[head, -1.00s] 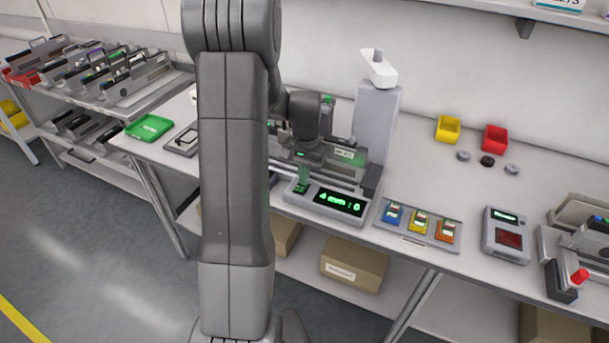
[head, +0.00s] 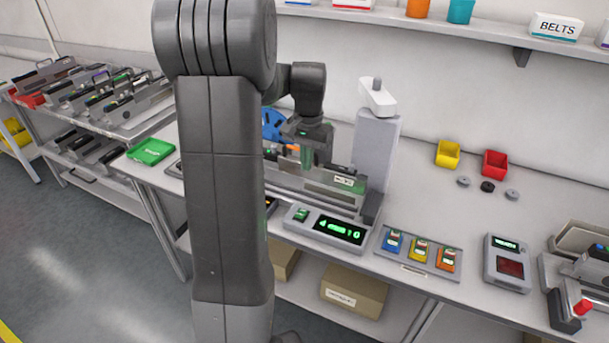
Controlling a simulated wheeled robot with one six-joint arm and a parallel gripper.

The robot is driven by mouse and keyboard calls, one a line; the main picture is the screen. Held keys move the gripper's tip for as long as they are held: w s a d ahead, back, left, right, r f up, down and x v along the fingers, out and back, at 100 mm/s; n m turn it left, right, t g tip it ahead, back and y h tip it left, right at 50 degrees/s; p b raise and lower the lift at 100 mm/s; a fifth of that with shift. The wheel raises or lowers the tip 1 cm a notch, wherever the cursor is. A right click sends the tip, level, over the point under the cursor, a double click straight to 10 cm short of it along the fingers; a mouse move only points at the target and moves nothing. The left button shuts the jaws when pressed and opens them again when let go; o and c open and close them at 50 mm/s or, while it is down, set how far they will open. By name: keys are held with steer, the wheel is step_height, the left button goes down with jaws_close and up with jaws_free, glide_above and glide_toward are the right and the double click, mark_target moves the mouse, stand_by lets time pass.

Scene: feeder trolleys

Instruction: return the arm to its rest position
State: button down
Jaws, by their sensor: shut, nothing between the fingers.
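My gripper (head: 308,150) is in the middle of the head view, at the end of my raised arm. It points down above the grey bench fixture (head: 330,194), behind the black display with green digits (head: 339,229). The fingers look greenish and small, and they are shut with nothing seen between them. My large grey arm link stands in front and hides the left part of the fixture and of the bench. A blue round part (head: 273,124) shows between my arm and the gripper.
A grey post with a white top (head: 375,140) stands close to the right of my gripper. A shelf (head: 470,36) runs above. A green tray (head: 151,151) lies left.

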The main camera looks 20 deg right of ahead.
mark_target(302, 212)
steer(key=shift+r, duration=0.3)
steer(key=f, duration=0.4)
steer(key=s+a+f, duration=0.1)
steer(key=f, duration=0.7)
steer(key=shift+s+a+f, duration=0.15)
steer(key=shift+a+f, duration=0.1)
steer(key=shift+f, duration=0.05)
steer(key=shift+s+a+f+b, duration=0.15)
steer(key=shift+f+b, duration=0.25)
